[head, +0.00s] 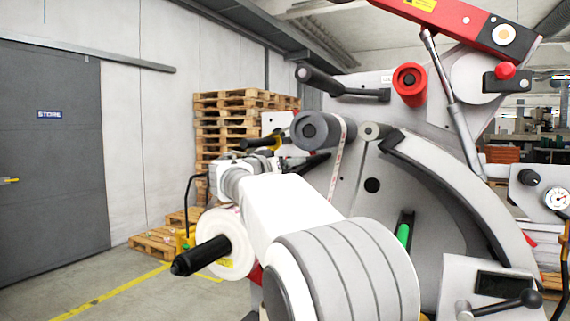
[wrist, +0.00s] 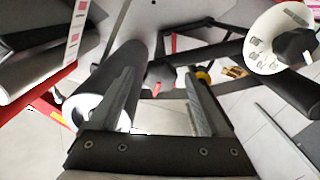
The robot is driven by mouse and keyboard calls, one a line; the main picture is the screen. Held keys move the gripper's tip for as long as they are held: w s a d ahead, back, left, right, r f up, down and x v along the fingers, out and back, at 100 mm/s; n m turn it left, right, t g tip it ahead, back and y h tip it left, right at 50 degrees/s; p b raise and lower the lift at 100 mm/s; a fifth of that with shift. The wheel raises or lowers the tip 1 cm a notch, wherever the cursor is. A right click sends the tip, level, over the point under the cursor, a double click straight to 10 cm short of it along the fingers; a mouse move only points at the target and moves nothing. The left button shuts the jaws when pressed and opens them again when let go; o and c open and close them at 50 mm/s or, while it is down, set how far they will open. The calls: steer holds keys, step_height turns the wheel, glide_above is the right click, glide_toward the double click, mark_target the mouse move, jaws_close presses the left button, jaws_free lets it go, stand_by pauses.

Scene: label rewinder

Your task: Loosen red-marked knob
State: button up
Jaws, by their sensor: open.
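In the wrist view my gripper (wrist: 160,78) is open, with its two grey fingers apart and nothing held between them. A small dark part with a red patch (wrist: 162,74) shows beyond the gap between the fingertips; I cannot tell whether it is the red-marked knob. A dark knob on a white round face (wrist: 296,43) is at the upper right, apart from the fingers. In the head view a red ring with a dark centre (head: 409,85) and a red cap on a black block (head: 505,71) sit on the machine. My gripper is hard to make out there, behind my arm.
The label rewinder's grey body (head: 372,215) fills the right side. A white roll on a black spindle (head: 222,243) stands left of my arm. A black lever (head: 505,303) and a gauge (head: 557,198) are at the right.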

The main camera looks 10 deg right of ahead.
jaws_close()
stand_by(0.3)
steer(key=shift+n, duration=0.3)
steer(key=shift+a+f+n, duration=0.1)
steer(key=shift+n, duration=3.75)
steer(key=shift+a+f+n, duration=0.1)
steer(key=shift+n, duration=3.75)
steer(key=shift+d, duration=0.1)
